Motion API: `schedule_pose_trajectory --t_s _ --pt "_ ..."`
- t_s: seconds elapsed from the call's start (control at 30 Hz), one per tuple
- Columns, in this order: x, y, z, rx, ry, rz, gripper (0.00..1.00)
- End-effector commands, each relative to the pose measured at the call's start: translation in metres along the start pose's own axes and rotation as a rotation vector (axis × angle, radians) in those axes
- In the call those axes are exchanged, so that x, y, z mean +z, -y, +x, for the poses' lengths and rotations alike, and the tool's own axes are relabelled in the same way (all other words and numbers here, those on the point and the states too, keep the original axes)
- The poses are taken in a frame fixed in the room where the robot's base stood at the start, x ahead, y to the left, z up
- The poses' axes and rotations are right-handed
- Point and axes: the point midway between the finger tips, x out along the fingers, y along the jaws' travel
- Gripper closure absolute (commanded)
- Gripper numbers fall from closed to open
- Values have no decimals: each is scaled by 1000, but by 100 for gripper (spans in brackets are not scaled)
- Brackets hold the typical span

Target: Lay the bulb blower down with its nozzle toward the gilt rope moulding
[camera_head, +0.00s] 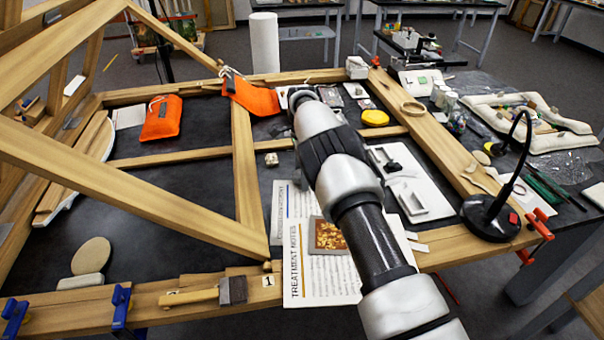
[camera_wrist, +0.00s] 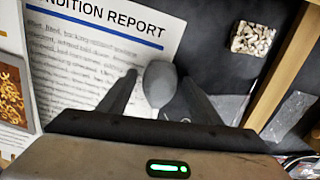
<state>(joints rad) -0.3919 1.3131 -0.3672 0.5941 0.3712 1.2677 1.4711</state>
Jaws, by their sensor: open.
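The grey bulb blower (camera_wrist: 160,83) shows in the wrist view between the two fingers of my gripper (camera_wrist: 160,92). The fingers are open, one on each side of the bulb; I cannot tell whether they touch it. My arm hides the blower in the head view. A gold and brown patterned piece on a grey backing (camera_head: 328,237) lies on the treatment notes, and it also shows at the left of the wrist view (camera_wrist: 11,98). I cannot make out for sure which thing is the gilt rope moulding.
Printed sheets (camera_head: 300,270) lie under my arm. A small speckled block (camera_wrist: 253,38) lies right of the blower, also in the head view (camera_head: 271,159). Wooden beams (camera_head: 247,180) cross the dark table. A white tray (camera_head: 408,185) and black lamp (camera_head: 490,215) stand to the right.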

Motion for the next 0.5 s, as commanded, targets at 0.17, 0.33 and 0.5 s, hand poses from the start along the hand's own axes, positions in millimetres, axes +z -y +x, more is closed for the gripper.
schedule_pose_trajectory --t_s 0.17,0.33,0.5 --pt "0 1 -23 -4 1 0 42" --pt "0 1 -61 -5 0 0 42" --pt "0 1 -95 -4 1 0 42"
